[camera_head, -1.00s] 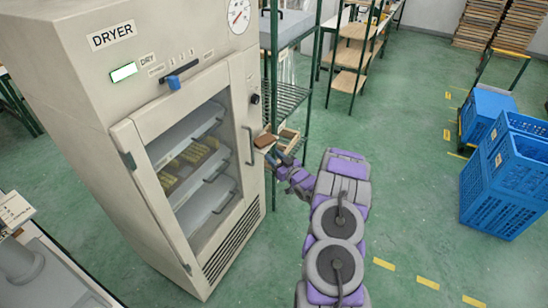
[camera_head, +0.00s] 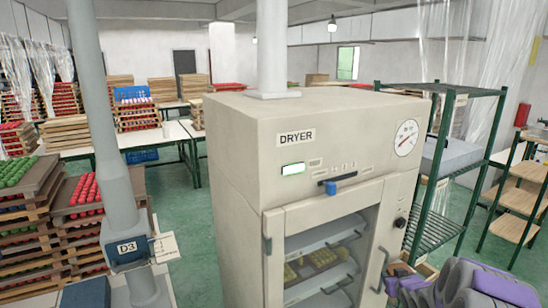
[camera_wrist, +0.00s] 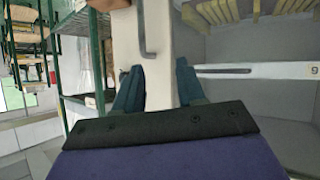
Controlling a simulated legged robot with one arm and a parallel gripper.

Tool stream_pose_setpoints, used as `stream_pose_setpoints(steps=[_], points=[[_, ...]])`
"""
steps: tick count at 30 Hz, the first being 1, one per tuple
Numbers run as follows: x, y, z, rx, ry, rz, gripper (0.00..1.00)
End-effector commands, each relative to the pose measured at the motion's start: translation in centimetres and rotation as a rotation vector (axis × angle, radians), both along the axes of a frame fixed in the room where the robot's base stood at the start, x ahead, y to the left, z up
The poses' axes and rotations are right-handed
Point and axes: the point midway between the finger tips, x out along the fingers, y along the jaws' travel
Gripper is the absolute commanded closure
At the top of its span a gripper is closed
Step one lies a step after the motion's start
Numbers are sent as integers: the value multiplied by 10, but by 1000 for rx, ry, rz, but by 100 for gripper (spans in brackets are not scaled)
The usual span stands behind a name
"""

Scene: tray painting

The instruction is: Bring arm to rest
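My gripper (camera_wrist: 158,75) shows in the wrist view with its two dark teal fingers apart and nothing between them. The pale door frame of the dryer (camera_wrist: 160,45) and a grey door handle (camera_wrist: 148,28) lie beyond the fingers. In the head view my purple and grey arm (camera_head: 465,285) is at the lower right, beside the dryer (camera_head: 240,150). Its far end is near the door handle; I cannot tell if it touches. The dryer door (camera_head: 375,250) looks shut, with trays (camera_head: 325,285) of yellow pieces behind its glass.
A green-framed shelf rack (camera_head: 440,170) stands right of the dryer, close to my arm. Wooden shelves (camera_head: 520,200) are farther right. A grey post marked D3 (camera_head: 120,205) and stacked trays of red pieces (camera_head: 85,190) stand left. Green floor (camera_head: 195,215) shows between.

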Motion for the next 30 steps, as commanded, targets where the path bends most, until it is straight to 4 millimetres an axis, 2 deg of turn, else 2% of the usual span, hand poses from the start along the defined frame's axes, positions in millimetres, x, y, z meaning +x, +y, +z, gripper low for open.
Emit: stream_pose_setpoints(steps=[1,8,14,23,30], points=[[-7,11,11,-8,35,-6,61],[-62,51,38,-18,245,-53,61],[-128,90,57,-12,429,-84,61],[-252,151,80,21,703,-106,61],[-368,197,91,64,930,-96,61]])
